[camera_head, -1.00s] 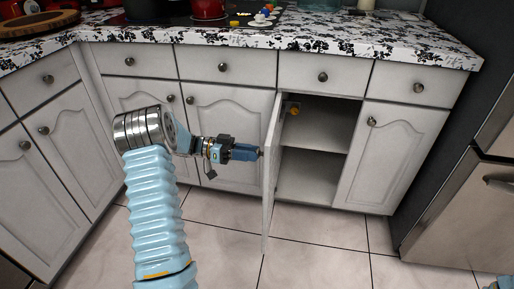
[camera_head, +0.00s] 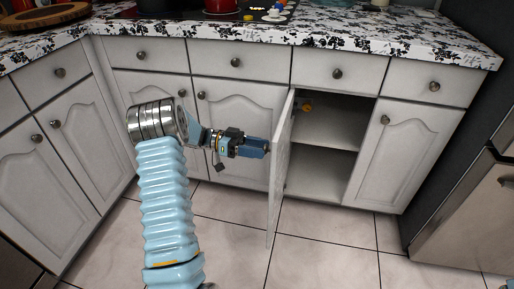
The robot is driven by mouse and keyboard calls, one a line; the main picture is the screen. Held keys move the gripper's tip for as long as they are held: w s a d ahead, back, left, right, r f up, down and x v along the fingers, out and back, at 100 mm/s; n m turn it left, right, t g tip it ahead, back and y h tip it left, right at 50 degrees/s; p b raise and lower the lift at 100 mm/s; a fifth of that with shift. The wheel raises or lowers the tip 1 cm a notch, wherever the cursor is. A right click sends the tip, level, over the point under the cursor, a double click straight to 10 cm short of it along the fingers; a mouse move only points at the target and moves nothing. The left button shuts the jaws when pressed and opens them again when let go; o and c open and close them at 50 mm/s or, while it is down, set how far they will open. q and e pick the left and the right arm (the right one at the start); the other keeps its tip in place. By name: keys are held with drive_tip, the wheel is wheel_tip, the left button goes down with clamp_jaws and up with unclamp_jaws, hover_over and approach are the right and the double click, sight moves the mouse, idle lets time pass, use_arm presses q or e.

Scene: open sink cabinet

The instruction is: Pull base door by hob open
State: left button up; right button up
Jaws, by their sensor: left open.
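A white base cabinet door (camera_head: 281,170) stands swung out from the counter front, seen nearly edge-on. Behind it the cabinet inside (camera_head: 325,150) is open, with a shelf and a small orange-yellow thing near the top hinge side. My left gripper (camera_head: 268,148) reaches in from the left, and its blue fingers end at or close to the left face of the open door. Its jaws are open; I cannot tell whether they touch the door.
Closed doors stand left (camera_head: 230,130) and right (camera_head: 400,150) of the opening, under a row of knobbed drawers. A speckled counter (camera_head: 340,38) runs above. A steel-fronted appliance (camera_head: 470,215) is at the right. The tiled floor (camera_head: 325,235) in front is clear.

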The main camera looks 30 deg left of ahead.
use_arm(q)
drive_tip(key=shift+a, duration=0.1)
drive_tip(key=b+v, duration=0.1)
drive_tip(key=v, duration=1.2)
drive_tip(key=shift+s+a, duration=0.15)
drive_tip(key=shift+a, duration=0.15)
drive_tip(key=shift+a, duration=0.1)
